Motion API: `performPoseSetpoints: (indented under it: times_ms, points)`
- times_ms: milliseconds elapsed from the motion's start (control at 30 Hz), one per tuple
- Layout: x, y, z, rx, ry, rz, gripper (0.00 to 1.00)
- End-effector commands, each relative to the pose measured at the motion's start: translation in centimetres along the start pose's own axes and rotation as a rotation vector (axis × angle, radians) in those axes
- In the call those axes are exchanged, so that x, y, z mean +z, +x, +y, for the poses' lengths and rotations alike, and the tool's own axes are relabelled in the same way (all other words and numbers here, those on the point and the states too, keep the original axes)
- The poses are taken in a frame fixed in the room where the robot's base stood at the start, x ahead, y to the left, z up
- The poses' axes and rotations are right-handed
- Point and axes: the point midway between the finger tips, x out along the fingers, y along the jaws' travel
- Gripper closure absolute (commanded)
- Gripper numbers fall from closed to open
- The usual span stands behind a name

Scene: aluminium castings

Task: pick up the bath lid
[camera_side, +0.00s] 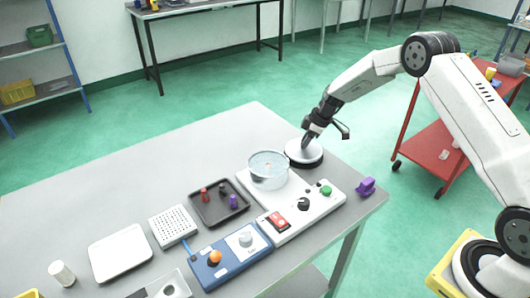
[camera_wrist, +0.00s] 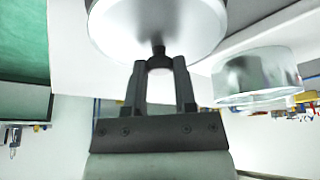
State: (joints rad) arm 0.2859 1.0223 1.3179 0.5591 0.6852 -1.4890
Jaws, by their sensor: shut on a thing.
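The bath lid (camera_side: 296,153) is a pale round disc with a dark edge, near the back right edge of the table. My gripper (camera_side: 305,146) reaches down onto its middle from above. In the wrist view, the fingers of my gripper (camera_wrist: 160,66) are closed around the dark knob of the lid (camera_wrist: 185,25). I cannot tell whether the lid rests on the table or hangs slightly above it. The bath (camera_side: 268,172) is a clear round vessel, open on top, to the left of the lid. It also shows in the wrist view (camera_wrist: 256,77).
The bath stands on a white control unit (camera_side: 330,210) with a green knob. A purple object (camera_side: 366,186) lies right of it. A black tray (camera_side: 240,212), blue unit (camera_side: 215,277), white rack (camera_side: 173,226) and white plate (camera_side: 120,253) are to the left. The table's back left is clear.

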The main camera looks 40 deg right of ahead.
Motion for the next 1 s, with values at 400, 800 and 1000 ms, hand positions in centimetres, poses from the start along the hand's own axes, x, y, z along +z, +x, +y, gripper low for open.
performPoseSetpoints:
  times_ms: [400,800,1000]
  points:
    - [0.1,-5.1,-2.9,0.002,0.0,0.002,1.0]
    - [1.8,-9.5,-7.2,0.001,0.002,0.001,1.0]
    - [2.8,-11.1,-9.3,0.002,0.002,0.001,1.0]
